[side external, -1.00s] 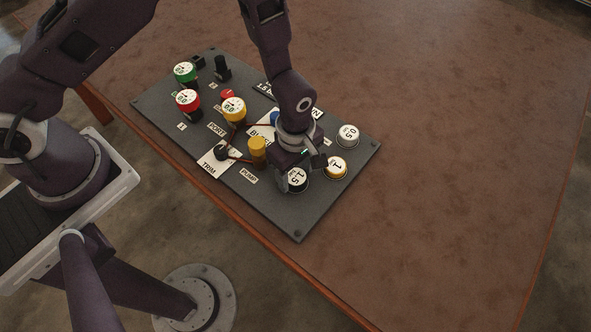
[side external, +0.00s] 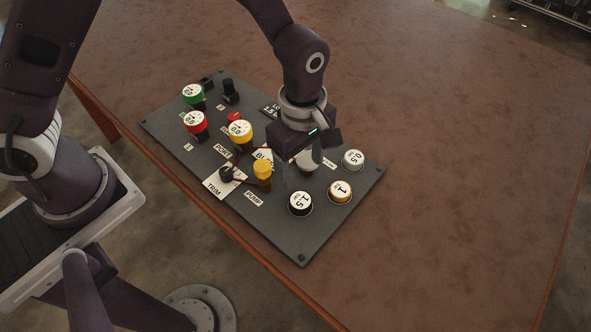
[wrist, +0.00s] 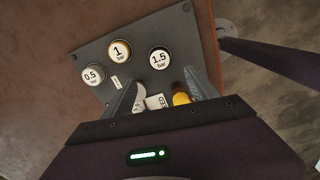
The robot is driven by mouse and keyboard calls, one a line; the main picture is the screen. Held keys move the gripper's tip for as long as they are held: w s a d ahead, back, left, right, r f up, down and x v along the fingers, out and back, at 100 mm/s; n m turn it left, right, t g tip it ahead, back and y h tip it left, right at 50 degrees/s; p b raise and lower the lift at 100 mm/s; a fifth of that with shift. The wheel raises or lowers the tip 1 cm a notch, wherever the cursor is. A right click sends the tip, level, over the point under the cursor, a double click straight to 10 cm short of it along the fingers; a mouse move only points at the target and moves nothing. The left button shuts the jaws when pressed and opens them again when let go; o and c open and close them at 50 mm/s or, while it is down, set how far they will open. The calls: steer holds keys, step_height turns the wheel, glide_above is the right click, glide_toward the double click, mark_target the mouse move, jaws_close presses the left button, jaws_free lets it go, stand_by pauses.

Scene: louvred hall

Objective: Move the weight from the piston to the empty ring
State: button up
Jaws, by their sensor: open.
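The black 1.5 bar weight (side external: 300,202) sits at the near edge of the grey panel (side external: 275,232), in line with the yellow-rimmed 1 bar weight (side external: 340,191) and the pale 0.5 bar weight (side external: 353,159). All three also show in the wrist view, with the 1.5 bar weight (wrist: 160,58) at the right of the group. Each covers its spot, so no empty ring is visible. My gripper (side external: 294,172) is open and empty above the panel, apart from the weights. A pale round top (side external: 308,160), perhaps the piston, is partly hidden behind it.
Green (side external: 193,93), red (side external: 195,121) and yellow (side external: 240,130) gauges stand on the panel's left half. The brown table (side external: 450,150) is clear to the right.

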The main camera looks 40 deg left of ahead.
steer(key=s+a+r+m+t, duration=0.1)
steer(key=a+r+m, duration=0.1)
steer(key=r, duration=0.3)
steer(key=s+a+r+m+h, duration=0.1)
steer(key=a+r+m, duration=0.15)
steer(key=r, duration=0.35)
steer(key=s+a+r+m+t, duration=0.1)
steer(key=a+r+m, duration=0.1)
steer(key=r, duration=0.3)
steer(key=s+a+r+m+t, duration=0.1)
steer(key=s+a+r+m, duration=0.3)
steer(key=s+m, duration=0.1)
steer(key=s+a+r+m+t+y, duration=0.1)
steer(key=s+a+r+m+t, duration=0.1)
steer(key=s+a+m, duration=0.3)
steer(key=s+r, duration=0.1)
steer(key=s, duration=0.2)
steer(key=shift+s+r+t, duration=0.3)
steer(key=shift+r, duration=0.1)
